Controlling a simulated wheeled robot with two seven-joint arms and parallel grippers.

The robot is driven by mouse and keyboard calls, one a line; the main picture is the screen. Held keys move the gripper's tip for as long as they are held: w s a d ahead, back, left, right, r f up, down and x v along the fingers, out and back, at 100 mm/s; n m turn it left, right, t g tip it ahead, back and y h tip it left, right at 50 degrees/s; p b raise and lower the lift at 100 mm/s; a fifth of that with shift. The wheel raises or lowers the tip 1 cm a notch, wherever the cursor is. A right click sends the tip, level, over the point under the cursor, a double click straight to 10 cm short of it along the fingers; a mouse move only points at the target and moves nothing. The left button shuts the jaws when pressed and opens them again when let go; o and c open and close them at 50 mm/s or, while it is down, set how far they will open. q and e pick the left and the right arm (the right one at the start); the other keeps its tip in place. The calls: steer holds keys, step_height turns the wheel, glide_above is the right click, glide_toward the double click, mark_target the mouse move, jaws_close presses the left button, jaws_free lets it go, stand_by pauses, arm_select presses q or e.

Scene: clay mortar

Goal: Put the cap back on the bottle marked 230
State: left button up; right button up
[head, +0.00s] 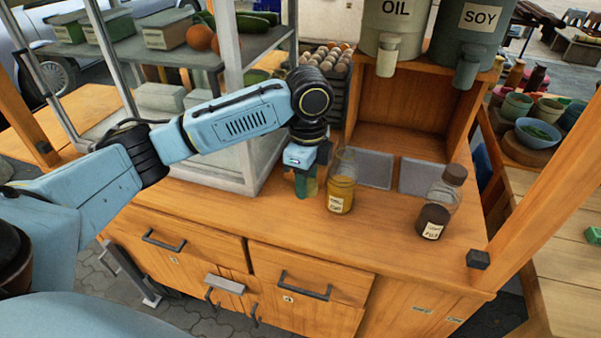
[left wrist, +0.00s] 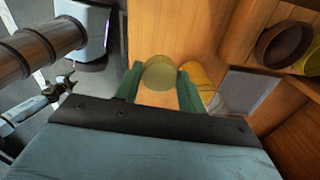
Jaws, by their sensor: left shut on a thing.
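A clear bottle with amber liquid (head: 341,192) stands upright on the wooden counter with no cap on its neck. Its label is too small to read. In the left wrist view its yellow side (left wrist: 198,78) shows just beyond the right finger. My left gripper (head: 308,184) is just left of this bottle, low over the counter. It is shut on a round olive-yellow piece (left wrist: 159,73) that looks like the cap, between its green fingers. A second bottle, with dark contents (head: 433,219) and a brown cap (head: 455,174), stands to the right; its label is also unreadable.
Grey inset trays (head: 416,178) lie behind the bottles. The OIL (head: 396,30) and SOY (head: 470,40) dispensers stand above at the back. A white frame post (head: 236,90) rises left of my gripper. The counter front between and before the bottles is clear.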

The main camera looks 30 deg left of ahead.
arm_select(q)
steer(key=n, duration=0.1)
steer(key=d+n, duration=0.1)
steer(key=n, duration=0.2)
steer(key=shift+s+d+r, duration=0.2)
steer(key=shift+s+d, duration=0.05)
steer(key=shift+s, duration=0.15)
steer(key=s+d+n, duration=0.1)
steer(key=n, duration=0.3)
steer(key=d+r+n, duration=0.1)
steer(key=n, duration=0.3)
steer(key=s+d+n, duration=0.1)
steer(key=n, duration=0.3)
steer(key=shift+s+d+r, duration=0.15)
steer(key=shift+s+d, duration=0.05)
steer(key=shift+s, duration=0.1)
